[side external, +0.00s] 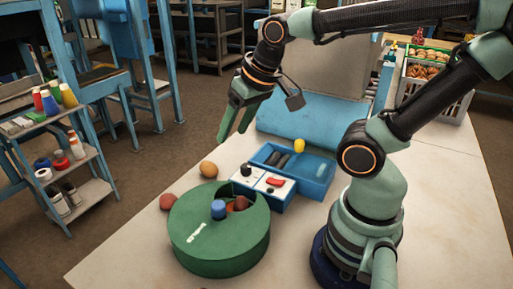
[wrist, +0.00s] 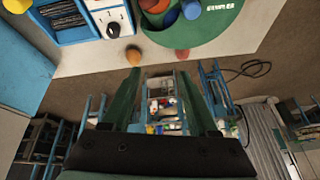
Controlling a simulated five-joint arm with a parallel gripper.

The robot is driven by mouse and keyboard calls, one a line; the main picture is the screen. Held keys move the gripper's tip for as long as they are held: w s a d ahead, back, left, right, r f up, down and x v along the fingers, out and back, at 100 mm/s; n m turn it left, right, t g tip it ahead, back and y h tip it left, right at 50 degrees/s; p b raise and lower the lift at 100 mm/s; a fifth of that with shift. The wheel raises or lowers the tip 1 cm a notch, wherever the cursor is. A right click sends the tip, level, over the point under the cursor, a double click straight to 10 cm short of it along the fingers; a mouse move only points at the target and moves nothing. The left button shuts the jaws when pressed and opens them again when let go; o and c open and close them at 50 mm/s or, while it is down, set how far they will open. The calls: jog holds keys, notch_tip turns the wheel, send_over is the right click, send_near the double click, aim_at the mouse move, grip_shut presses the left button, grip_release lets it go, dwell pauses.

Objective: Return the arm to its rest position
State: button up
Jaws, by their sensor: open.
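My gripper (side external: 236,128) hangs from my raised arm above the far left part of the table, its green fingers pointing down and apart. Nothing is between them in the side view. In the wrist view my gripper (wrist: 158,72) also shows two separate, empty fingers, with the table's edge and the floor beyond them. My gripper is clear of the table and of the things on it.
A green round bin (side external: 215,258) holds a blue piece (side external: 218,209) and reddish pieces. A tan ball (side external: 208,169) and a red one (side external: 167,201) lie beside it. A white control box (side external: 264,187) and blue tray (side external: 318,170) stand right.

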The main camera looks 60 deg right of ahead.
jog(key=n, duration=0.1)
jog(key=r+n, duration=0.1)
jog(key=shift+a+r+n+t, duration=0.1)
jog(key=shift+r+n+t, duration=0.2)
dwell(0.6)
